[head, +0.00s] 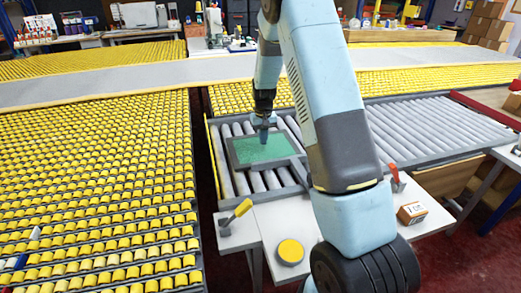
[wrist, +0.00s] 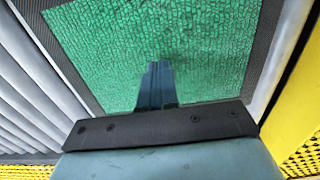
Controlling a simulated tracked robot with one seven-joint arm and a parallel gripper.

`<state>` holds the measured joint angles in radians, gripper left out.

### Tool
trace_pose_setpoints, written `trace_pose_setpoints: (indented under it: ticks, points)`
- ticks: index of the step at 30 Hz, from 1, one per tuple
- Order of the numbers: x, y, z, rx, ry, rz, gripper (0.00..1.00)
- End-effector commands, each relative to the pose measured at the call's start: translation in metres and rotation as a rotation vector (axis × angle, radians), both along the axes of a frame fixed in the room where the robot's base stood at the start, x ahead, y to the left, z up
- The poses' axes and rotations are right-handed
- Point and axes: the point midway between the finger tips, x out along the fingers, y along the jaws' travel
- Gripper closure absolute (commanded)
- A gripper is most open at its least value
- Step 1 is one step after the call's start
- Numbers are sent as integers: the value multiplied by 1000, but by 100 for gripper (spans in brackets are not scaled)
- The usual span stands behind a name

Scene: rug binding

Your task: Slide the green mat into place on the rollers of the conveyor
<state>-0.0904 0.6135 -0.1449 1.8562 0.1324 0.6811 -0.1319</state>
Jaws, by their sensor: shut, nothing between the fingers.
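The green mat (head: 258,149) has a textured green top and a dark grey border. It lies on the grey rollers of the conveyor (head: 226,157), in the near left part of the roller bed, turned slightly relative to the rollers. My gripper (head: 265,138) points down over the mat's upper right part with its fingers shut and empty. In the wrist view the mat (wrist: 210,40) fills the middle, and the shut fingers (wrist: 157,75) are at or just above its surface. I cannot tell whether they touch it. My arm hides part of the conveyor to the right.
A wide bed of yellow rollers (head: 100,190) lies on the left. A white table (head: 285,225) in front carries a yellow-handled tool (head: 238,213), a yellow round lid (head: 290,251), a red-handled tool (head: 395,174) and a small box (head: 412,213). Bare grey rollers (head: 430,130) extend to the right.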

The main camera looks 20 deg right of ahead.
Motion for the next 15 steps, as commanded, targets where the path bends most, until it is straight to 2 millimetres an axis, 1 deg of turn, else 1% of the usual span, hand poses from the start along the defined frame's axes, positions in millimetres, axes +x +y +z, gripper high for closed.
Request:
trace_pose_setpoints:
  ticks: [15]
  points:
    - [0, 0, -7, 0, 1, 0, 100]
